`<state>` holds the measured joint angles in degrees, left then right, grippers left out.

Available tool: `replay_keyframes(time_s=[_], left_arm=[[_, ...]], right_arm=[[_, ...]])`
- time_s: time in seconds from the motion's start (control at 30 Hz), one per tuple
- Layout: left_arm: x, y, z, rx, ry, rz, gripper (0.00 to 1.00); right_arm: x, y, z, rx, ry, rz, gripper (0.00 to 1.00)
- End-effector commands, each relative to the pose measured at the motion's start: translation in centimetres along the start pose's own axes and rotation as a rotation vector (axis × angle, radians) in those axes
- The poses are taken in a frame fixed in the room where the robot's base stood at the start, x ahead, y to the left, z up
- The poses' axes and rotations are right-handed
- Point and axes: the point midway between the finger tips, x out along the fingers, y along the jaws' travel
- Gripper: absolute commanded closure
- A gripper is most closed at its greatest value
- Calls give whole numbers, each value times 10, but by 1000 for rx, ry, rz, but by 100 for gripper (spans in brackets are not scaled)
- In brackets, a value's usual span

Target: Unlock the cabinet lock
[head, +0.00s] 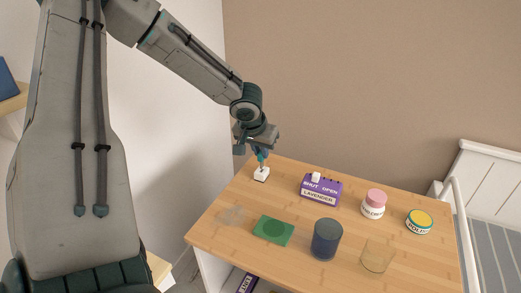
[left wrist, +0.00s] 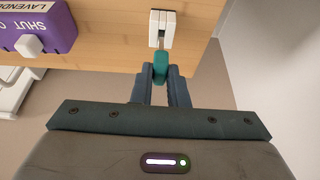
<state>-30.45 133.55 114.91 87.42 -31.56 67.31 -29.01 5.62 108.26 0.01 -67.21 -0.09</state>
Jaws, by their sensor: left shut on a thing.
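My left gripper (head: 262,153) is at the desk's far left corner, shut on the teal head of a key (left wrist: 160,68). The key's thin metal shank points down to a small white block (head: 261,174), which has a slot in the left wrist view (left wrist: 154,28). The shank meets or overlaps the slot; I cannot tell how deep it sits. A purple lock box (head: 320,190), marked SHUT, OPEN and LAVENDER, stands right of the block. Its white knob (head: 316,177) is on top, close to the words. My right gripper is out of view.
On the wooden desk (head: 210,232) are a green plate (head: 273,230), a dark blue cup (head: 326,240), a clear glass (head: 376,257), a pink-lidded jar (head: 374,204) and a yellow-topped tin (head: 419,221). A wall is close behind.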

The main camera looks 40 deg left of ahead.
Motion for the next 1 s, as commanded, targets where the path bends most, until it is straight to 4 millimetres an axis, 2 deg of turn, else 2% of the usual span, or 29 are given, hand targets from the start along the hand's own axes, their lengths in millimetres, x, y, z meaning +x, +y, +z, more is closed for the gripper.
replay_keyframes(time_s=[1.0], left_arm=[[25, 0, 10, 1, 0, 0, 100]], right_arm=[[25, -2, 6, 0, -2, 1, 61]])
